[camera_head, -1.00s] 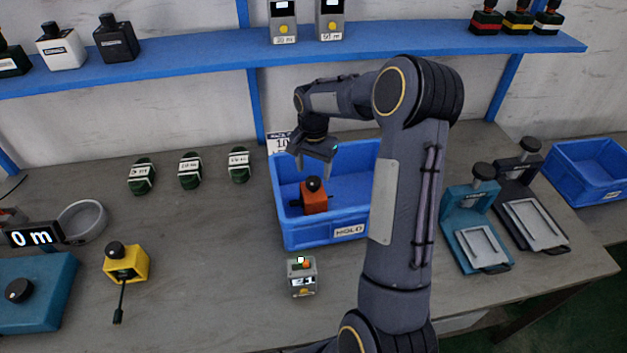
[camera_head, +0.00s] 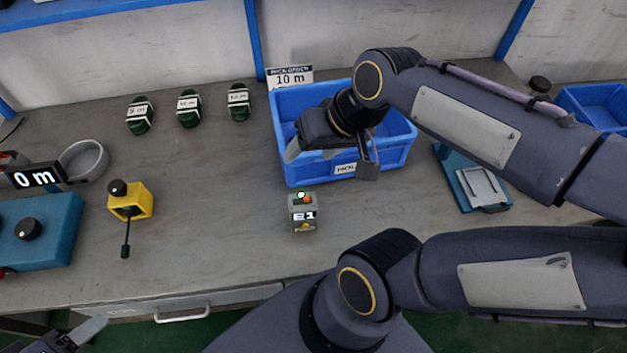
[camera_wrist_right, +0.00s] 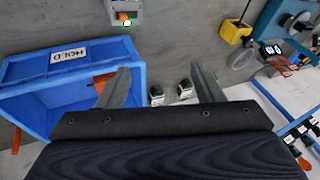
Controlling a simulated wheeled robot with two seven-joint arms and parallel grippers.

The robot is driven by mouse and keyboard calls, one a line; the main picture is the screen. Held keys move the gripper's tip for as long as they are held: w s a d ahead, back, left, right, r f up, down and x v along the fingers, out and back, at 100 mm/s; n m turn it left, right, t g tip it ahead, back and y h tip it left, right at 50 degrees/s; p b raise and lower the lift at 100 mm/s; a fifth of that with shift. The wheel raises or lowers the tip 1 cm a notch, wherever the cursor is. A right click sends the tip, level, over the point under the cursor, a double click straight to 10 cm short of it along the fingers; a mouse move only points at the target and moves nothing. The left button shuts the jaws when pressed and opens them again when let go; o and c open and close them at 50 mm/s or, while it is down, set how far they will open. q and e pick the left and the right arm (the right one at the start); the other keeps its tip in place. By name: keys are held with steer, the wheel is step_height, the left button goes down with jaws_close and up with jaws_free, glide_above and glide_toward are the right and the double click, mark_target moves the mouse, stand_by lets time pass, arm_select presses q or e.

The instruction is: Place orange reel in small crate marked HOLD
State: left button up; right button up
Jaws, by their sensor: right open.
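The small blue crate marked HOLD (camera_head: 402,150) stands on the bench, its label facing the front. My right gripper (camera_head: 331,162) is open, above the crate's front part in the head view, and hides much of its inside. In the right wrist view, the open fingers (camera_wrist_right: 165,88) have nothing between them. An orange part of the reel (camera_wrist_right: 104,80) shows inside the crate (camera_wrist_right: 30,105), partly behind one finger. The reel is hidden in the head view. Part of my left gripper (camera_head: 75,336) shows at the bottom left corner; its opening is unclear.
A grey E1 device (camera_head: 303,212) stands just in front of the crate. A yellow box with a black knob (camera_head: 130,203) is to the left. Several dark green coils (camera_head: 189,108) lie behind. A teal fixture (camera_head: 470,182) stands right.

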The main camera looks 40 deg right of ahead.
steer(key=s+a+f+n, duration=0.2)
steer(key=s+a, duration=0.1)
steer(key=s, duration=0.1)
steer(key=shift+s+a+f+t+y, duration=0.2)
steer(key=shift+s+a+t+y, duration=0.1)
steer(key=shift+t+y, duration=0.1)
